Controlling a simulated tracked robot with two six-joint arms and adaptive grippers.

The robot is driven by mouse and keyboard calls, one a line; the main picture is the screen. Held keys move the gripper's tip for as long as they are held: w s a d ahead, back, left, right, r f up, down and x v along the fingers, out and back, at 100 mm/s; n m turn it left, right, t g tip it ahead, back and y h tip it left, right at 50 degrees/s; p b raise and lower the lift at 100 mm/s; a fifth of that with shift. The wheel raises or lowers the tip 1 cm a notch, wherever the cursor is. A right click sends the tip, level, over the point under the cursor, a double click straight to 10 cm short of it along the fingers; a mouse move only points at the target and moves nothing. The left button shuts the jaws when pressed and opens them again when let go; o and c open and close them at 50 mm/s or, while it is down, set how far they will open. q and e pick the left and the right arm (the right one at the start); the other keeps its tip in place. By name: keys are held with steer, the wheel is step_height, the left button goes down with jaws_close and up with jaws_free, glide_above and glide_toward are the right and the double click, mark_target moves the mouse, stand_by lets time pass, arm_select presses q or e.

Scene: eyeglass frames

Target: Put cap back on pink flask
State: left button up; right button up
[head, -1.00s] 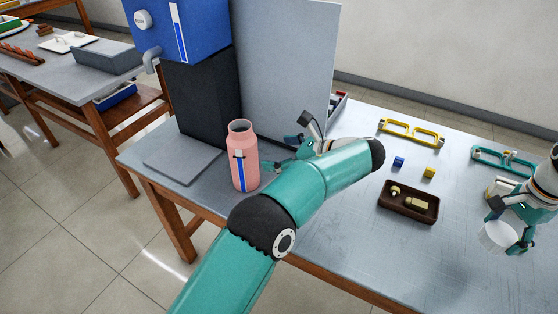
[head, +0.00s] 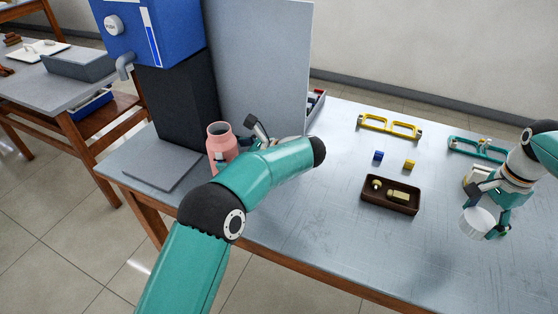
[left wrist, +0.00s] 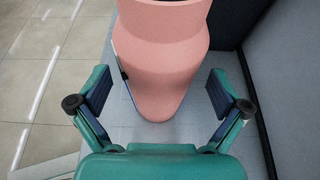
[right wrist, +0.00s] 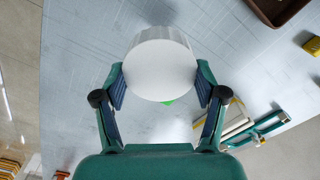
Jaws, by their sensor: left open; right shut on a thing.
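The pink flask (head: 221,143) stands upright and uncapped on the table beside the dark block; my left arm hides its lower part in the head view. My left gripper (head: 243,143) is at its right side, partly hidden by the arm. In the left wrist view, the flask (left wrist: 160,60) stands between the two open fingers (left wrist: 160,95), with a gap on both sides. My right gripper (head: 487,214) is shut on the white cap (head: 475,223) above the right part of the table. The cap also shows between the fingers in the right wrist view (right wrist: 162,70).
A blue dispenser (head: 180,28) on a dark block (head: 183,90) and a grey panel (head: 262,60) stand behind the flask. A brown tray (head: 372,203), small blue (head: 378,155) and yellow (head: 410,164) cubes, and yellow (head: 388,122) and teal (head: 460,147) eyeglass frames lie rightward.

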arm_select(q)
steer(key=shift+x, duration=1.6)
arm_select(e)
steer(key=shift+r, duration=0.1)
arm_select(q)
steer(key=shift+s, duration=0.1)
steer(key=shift+c, duration=0.2)
steer(key=c, duration=1.6)
steer(key=shift+r, duration=0.15)
steer(key=shift+c, duration=0.7)
steer(key=shift+r, duration=0.15)
steer(key=shift+r, duration=0.45)
step_height(320, 180, up, 19)
steer(key=p, duration=0.4)
arm_select(e)
step_height(320, 180, up, 4)
steer(key=shift+f, duration=0.1)
arm_select(q)
steer(key=shift+f, duration=0.1)
